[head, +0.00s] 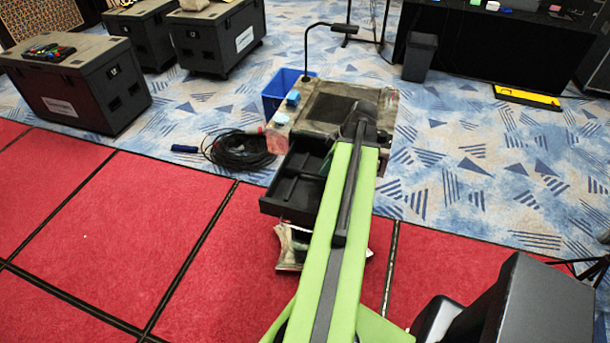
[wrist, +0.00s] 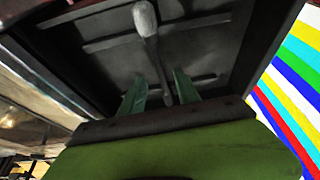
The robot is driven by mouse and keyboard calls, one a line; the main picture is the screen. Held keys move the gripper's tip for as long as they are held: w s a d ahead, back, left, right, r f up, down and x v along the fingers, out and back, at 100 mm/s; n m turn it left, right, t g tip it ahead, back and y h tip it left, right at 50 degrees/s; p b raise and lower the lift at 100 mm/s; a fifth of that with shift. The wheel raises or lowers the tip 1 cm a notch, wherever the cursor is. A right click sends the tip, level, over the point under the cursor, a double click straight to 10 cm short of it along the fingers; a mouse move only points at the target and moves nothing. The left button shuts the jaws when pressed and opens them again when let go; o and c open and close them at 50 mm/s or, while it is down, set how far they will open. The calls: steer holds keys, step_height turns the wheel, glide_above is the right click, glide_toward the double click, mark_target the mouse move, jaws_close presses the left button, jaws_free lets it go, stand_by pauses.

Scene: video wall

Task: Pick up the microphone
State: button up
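The microphone (wrist: 146,22) is a dark grey stick with a rounded, lighter head at the top of the wrist view. It lies in the open black drawer (wrist: 105,72), with its handle running down toward my gripper. My gripper (wrist: 160,86) is open, its two green fingers standing apart on either side of the handle. There is a gap on each side, and I cannot tell how deep the fingers reach. In the head view, the drawer (head: 283,204) sticks out from a worn cabinet, and my green arm hides its right part. The microphone is hidden there.
The cabinet top (head: 338,112) carries a gooseneck lamp (head: 306,55) and a small blue item (head: 293,97). A blue bin (head: 282,88) stands behind. Coiled black cable (head: 240,150) lies left. Dark cases (head: 75,85) stand at the far left. Red carpet in front is mostly clear.

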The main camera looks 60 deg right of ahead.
steer(key=b+x, duration=0.4)
steer(key=x, duration=0.1)
steer(key=shift+s, duration=0.1)
steer(key=shift+r, duration=0.15)
jaws_close()
